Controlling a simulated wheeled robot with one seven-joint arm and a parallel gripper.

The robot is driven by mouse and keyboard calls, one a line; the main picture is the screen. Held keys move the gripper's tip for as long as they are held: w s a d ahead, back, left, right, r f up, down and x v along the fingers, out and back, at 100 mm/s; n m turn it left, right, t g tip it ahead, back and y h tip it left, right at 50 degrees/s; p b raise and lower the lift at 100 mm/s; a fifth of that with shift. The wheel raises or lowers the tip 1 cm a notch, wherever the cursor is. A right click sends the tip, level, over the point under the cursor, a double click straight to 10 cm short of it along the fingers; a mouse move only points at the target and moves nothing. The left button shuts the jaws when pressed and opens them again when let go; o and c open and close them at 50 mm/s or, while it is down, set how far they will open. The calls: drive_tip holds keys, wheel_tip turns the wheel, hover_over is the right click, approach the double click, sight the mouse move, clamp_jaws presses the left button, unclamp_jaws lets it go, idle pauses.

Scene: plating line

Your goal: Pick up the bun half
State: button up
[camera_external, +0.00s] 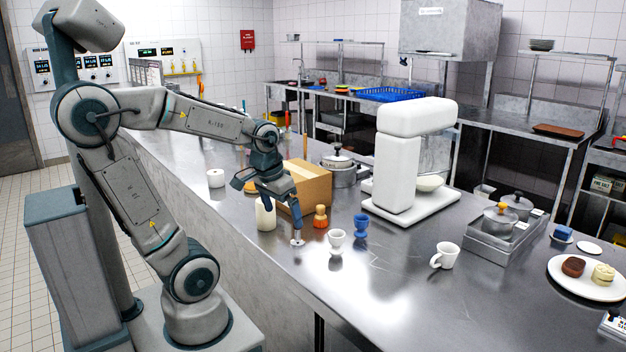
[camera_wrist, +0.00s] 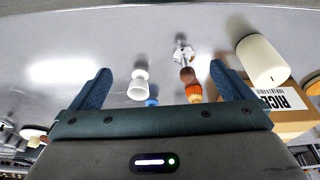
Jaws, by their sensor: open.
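My gripper (camera_external: 268,208) is open over the near side of the steel counter, with nothing between its fingers. In the wrist view my gripper (camera_wrist: 160,72) shows both blue fingers spread wide. A small orange-brown rounded piece (camera_external: 250,186) shows behind my gripper, partly hidden by it; it may be the bun half, but I cannot tell for sure. A white plate (camera_external: 562,284) at the far right holds a dark brown round piece (camera_external: 573,266) and a pale piece (camera_external: 604,272); neither is clearly a bun half.
Close to my gripper stand a cream cylinder (camera_external: 265,216), a cardboard box (camera_external: 310,186), an orange-and-brown shaker (camera_external: 320,217), a white egg cup (camera_external: 336,242) and a blue one (camera_external: 361,227). A white mixer (camera_external: 396,160) and a mug (camera_external: 445,256) stand further right.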

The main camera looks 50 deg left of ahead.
drive_tip(key=w+a+r+n+p, duration=0.1)
drive_tip(key=w+a+r+n, duration=0.25)
drive_tip(key=w+a, duration=0.5)
drive_tip(key=w+a+n, duration=0.1)
drive_tip(key=w+a, duration=0.2)
drive_tip(key=a, duration=0.4)
drive_tip(key=w+a+r+n+p, duration=0.1)
drive_tip(key=w+a+n, duration=0.1)
drive_tip(key=a, duration=0.5)
drive_tip(key=w+a+n+g+y+p, duration=0.1)
drive_tip(key=w+a+n, duration=0.1)
drive_tip(key=w+a, duration=0.3)
drive_tip(key=shift+a+r, duration=0.25)
drive_tip(key=shift+a, duration=0.95)
drive_tip(key=a+f+n+g+p, duration=0.1)
drive_tip(key=a+f+n+p, duration=0.2)
drive_tip(key=a, duration=1.3)
drive_tip(key=shift+y, duration=0.3)
drive_tip(key=f, duration=0.9)
drive_tip(key=shift+s+a+f, duration=0.1)
drive_tip(key=shift+a+f, duration=0.05)
drive_tip(key=shift+a, duration=0.1)
drive_tip(key=shift+a+f+p, duration=0.15)
drive_tip(key=shift+f+p, duration=0.75)
drive_tip(key=shift+f, duration=1.8)
drive_tip(key=c, duration=1)
